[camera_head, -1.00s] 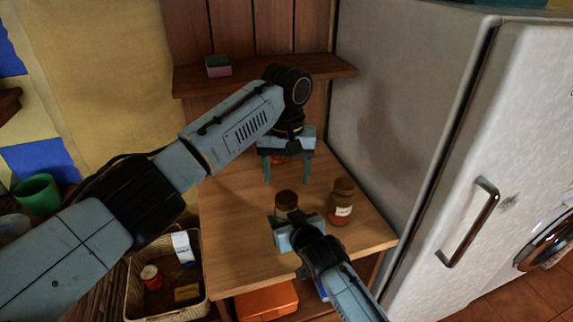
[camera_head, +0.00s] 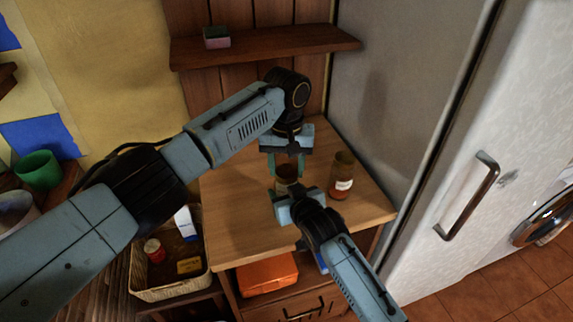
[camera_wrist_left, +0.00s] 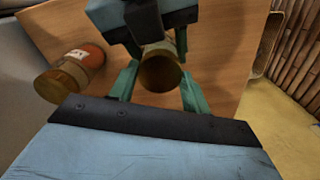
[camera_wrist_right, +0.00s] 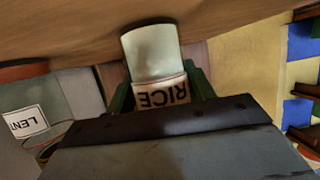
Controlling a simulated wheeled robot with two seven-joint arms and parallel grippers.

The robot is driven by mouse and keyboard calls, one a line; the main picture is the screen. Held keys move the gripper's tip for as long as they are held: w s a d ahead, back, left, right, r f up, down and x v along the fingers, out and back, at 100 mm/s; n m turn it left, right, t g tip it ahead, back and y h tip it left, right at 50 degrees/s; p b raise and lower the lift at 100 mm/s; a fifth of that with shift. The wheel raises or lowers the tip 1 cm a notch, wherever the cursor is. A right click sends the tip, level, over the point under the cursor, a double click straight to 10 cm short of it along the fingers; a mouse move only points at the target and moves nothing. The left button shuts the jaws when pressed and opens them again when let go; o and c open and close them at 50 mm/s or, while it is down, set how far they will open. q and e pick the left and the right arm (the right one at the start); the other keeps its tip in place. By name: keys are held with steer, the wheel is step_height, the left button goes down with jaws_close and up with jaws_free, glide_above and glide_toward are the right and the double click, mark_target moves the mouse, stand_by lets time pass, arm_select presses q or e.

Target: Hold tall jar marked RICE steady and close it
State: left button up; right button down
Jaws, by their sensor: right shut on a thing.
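The tall jar marked RICE (camera_wrist_right: 160,93) stands upright on the wooden counter; its label shows upside down in the right wrist view. My right gripper (camera_wrist_right: 161,85) is shut on its body from the side. The jar's round brown top (camera_wrist_left: 160,73) shows in the left wrist view; I cannot tell how its lid is seated. My left gripper (camera_head: 286,175) is open and points down over the jar, one finger on each side of the top, with small gaps in the left wrist view. My right gripper and left fingers partly hide the jar in the head view.
A second jar with a brown top (camera_head: 342,176), labelled LENT in the right wrist view (camera_wrist_right: 25,121), stands close by on the right. A shelf (camera_head: 265,46) is behind the arms. A basket (camera_head: 170,292) is at lower left, and a fridge (camera_head: 410,110) bounds the right.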

arm_select(q)
steer(key=c, duration=0.3)
steer(key=shift+m, duration=1.7)
steer(key=o, duration=1.1)
steer(key=shift+r, duration=2.25)
steer(key=shift+c, duration=0.7)
